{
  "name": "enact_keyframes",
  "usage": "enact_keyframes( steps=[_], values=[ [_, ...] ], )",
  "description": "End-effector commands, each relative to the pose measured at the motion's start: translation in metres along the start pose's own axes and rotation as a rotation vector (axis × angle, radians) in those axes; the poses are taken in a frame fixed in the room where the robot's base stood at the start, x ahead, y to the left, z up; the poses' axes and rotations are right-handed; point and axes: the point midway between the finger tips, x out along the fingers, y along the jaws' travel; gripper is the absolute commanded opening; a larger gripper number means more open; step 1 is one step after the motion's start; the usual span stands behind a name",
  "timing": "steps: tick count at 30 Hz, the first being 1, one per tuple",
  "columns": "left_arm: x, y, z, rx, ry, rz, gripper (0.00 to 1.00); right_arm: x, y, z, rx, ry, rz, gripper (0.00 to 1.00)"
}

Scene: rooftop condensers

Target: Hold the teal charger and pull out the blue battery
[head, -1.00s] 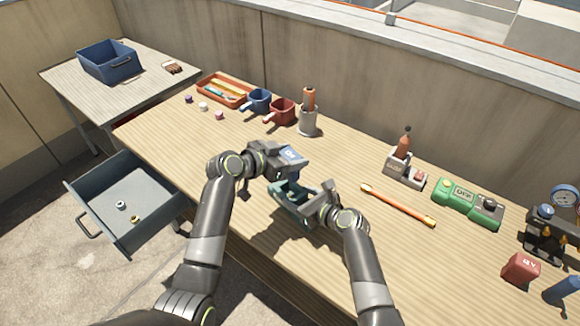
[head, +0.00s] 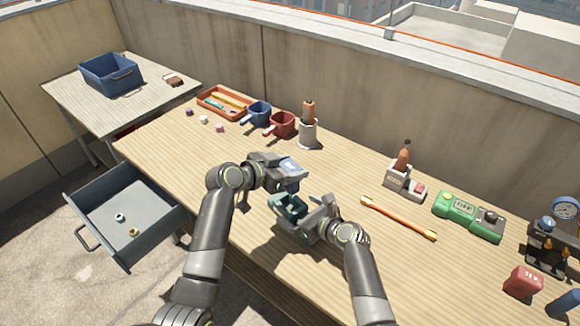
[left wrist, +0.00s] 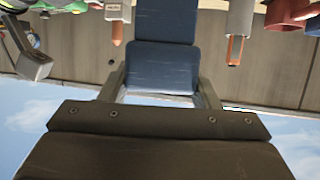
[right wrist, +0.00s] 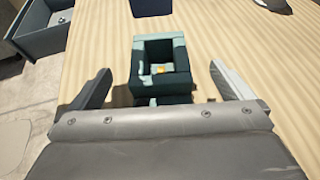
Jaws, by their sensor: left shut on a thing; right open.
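The blue battery (head: 293,166) is in my left gripper (head: 288,174), above the bench and apart from the charger. In the left wrist view the battery (left wrist: 162,68) sits between both fingers of the shut gripper. The teal charger (head: 287,207) is below and nearer me, partly hidden by my right gripper (head: 305,217). In the right wrist view the charger (right wrist: 137,68) shows an empty socket with a small orange spot inside. My right gripper (right wrist: 162,82) is open, one finger on each side of the charger, with gaps visible.
An orange rod (head: 398,217) and a green device (head: 467,214) lie to the right. A grey holder (head: 308,133), red cup (head: 281,125) and blue cup (head: 257,113) stand behind. An open drawer (head: 125,215) sticks out at left.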

Motion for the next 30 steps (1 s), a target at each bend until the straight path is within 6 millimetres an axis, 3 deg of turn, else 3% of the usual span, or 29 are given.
enact_keyframes(
  steps=[5,21,30],
  values=[
    [-0.005,0.000,-0.013,0.001,0.002,0.000,0.26,-0.011,0.000,0.003,0.000,0.002,-0.001,1.00],
    [-0.025,0.000,-0.061,0.001,0.002,0.000,0.26,-0.077,0.000,0.004,0.000,0.002,-0.001,1.00],
    [-0.028,0.000,-0.068,0.001,0.002,0.000,0.26,-0.091,0.000,0.000,-0.001,0.000,0.000,1.00]
  ],
)
